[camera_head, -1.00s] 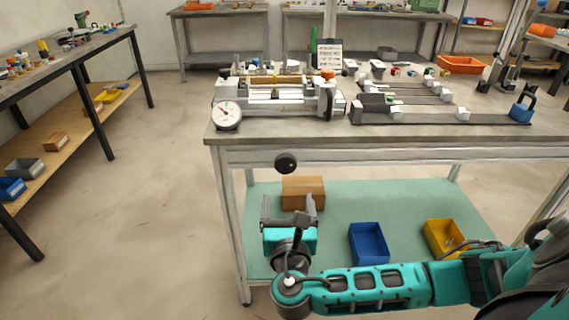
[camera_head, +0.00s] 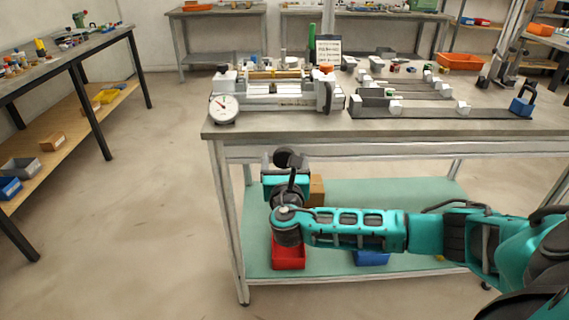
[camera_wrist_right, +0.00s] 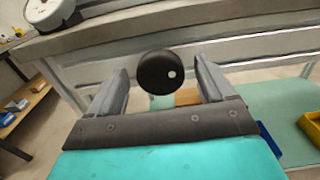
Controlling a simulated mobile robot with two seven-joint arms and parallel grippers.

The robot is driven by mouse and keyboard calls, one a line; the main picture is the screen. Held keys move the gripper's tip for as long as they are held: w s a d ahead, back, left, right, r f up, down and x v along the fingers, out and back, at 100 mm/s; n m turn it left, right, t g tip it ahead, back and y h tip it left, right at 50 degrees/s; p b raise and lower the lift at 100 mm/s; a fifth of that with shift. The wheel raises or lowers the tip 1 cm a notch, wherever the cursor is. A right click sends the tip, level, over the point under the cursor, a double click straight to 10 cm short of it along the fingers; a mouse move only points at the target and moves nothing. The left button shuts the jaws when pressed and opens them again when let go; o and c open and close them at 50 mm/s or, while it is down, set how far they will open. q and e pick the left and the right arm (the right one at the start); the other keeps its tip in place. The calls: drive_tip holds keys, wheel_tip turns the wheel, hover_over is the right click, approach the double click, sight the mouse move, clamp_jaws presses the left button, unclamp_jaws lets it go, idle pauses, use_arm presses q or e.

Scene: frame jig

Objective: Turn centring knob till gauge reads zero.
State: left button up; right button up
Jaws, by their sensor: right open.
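The centring knob (camera_head: 283,157) is a round black knob at the front of the bench, below the tabletop edge. In the right wrist view the knob (camera_wrist_right: 160,73) shows between the two finger tips, with a pale dot on its face. My right gripper (camera_wrist_right: 160,85) is open around the line to the knob; I cannot tell whether the fingers touch it. In the head view my right gripper (camera_head: 285,172) is partly hidden by its own wrist. The white round dial gauge (camera_head: 223,107) stands at the bench's front left corner; its needle reading is too small to tell. My left gripper is not in view.
The frame jig (camera_head: 275,95) stands on the workbench (camera_head: 440,130), with clamps and rails to its right. On the green lower shelf (camera_head: 420,190) are a red bin (camera_head: 289,256), a blue bin (camera_head: 372,258) and a brown box (camera_head: 317,190). Open floor lies to the left.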

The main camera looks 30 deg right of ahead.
drive_tip(key=shift+c, duration=0.5)
drive_tip(key=shift+c, duration=0.7)
drive_tip(key=c, duration=0.8)
drive_tip(key=shift+m, duration=0.3)
drive_tip(key=shift+s+m, duration=0.1)
drive_tip(key=shift+m, duration=1.1)
drive_tip(key=m, duration=0.3)
drive_tip(key=shift+d+f, duration=0.1)
drive_tip(key=shift+m+b, duration=0.35)
drive_tip(key=shift+m, duration=0.45)
